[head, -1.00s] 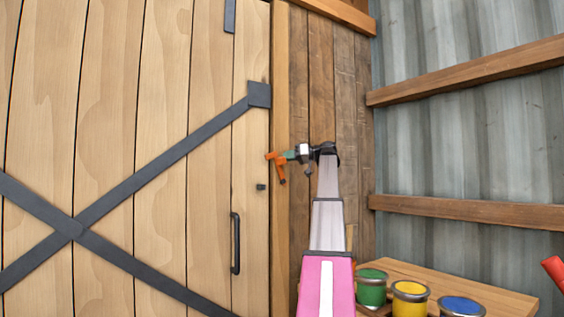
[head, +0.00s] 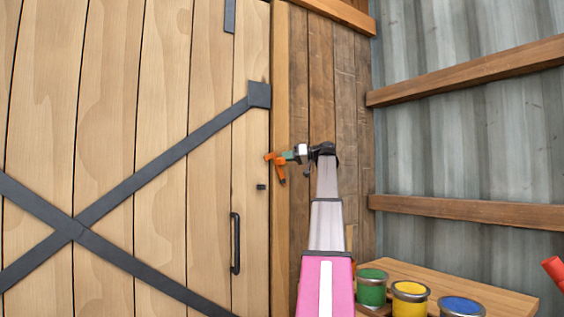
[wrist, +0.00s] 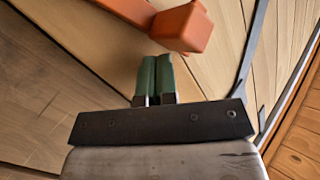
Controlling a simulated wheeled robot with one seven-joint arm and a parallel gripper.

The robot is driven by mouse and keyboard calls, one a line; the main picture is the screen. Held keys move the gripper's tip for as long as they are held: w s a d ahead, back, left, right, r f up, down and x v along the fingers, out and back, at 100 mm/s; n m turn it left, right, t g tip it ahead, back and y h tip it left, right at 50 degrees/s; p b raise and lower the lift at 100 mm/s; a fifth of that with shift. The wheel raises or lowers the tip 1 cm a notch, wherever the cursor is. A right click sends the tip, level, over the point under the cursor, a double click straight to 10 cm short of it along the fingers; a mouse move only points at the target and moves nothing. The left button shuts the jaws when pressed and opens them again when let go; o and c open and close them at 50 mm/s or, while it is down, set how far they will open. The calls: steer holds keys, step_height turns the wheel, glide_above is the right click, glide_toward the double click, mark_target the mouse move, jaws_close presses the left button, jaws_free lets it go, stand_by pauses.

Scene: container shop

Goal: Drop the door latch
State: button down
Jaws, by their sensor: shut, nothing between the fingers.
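The orange door latch (head: 280,171) is at the right edge of the plank door (head: 160,120), by the door post. It has one short arm toward the door and one hanging down at a slant. In the wrist view, the latch's bar and blocky end (wrist: 183,27) lie just beyond my fingertips. My gripper (head: 287,156) reaches the latch from the right. Its green fingers (wrist: 155,66) are shut together with nothing between them. Their tips are close to the blocky end; whether they touch it I cannot tell. A small dark piece (head: 261,187) sits on the door below the latch.
A dark door handle (head: 235,243) stands out from the door below left. A wooden table (head: 460,280) at lower right holds a green paint can (head: 371,290), a yellow one (head: 410,300) and a blue one (head: 461,306). A corrugated wall (head: 470,130) stands behind.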

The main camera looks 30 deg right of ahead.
mark_target(279, 160)
steer(key=shift+s+a+f, duration=0.1)
steer(key=shift+a+f, duration=0.15)
steer(key=shift+a, duration=0.45)
steer(key=shift+a+f, duration=0.3)
steer(key=shift+a, duration=0.4)
steer(key=shift+s+a+f, duration=0.1)
steer(key=shift+a+f, duration=0.15)
steer(key=shift+a, duration=0.45)
stand_by(2.2)
stand_by(0.4)
steer(key=d+r, duration=0.2)
steer(key=d, duration=0.3)
steer(key=shift+w+d, duration=0.25)
steer(key=shift+d, duration=0.05)
stand_by(0.5)
steer(key=shift+r, duration=0.1)
steer(key=d, duration=0.1)
steer(key=d+r, duration=0.1)
steer(key=d, duration=0.2)
steer(key=shift+w+d+r, duration=0.2)
steer(key=shift+d+r, duration=0.15)
steer(key=shift+s, duration=0.1)
stand_by(0.6)
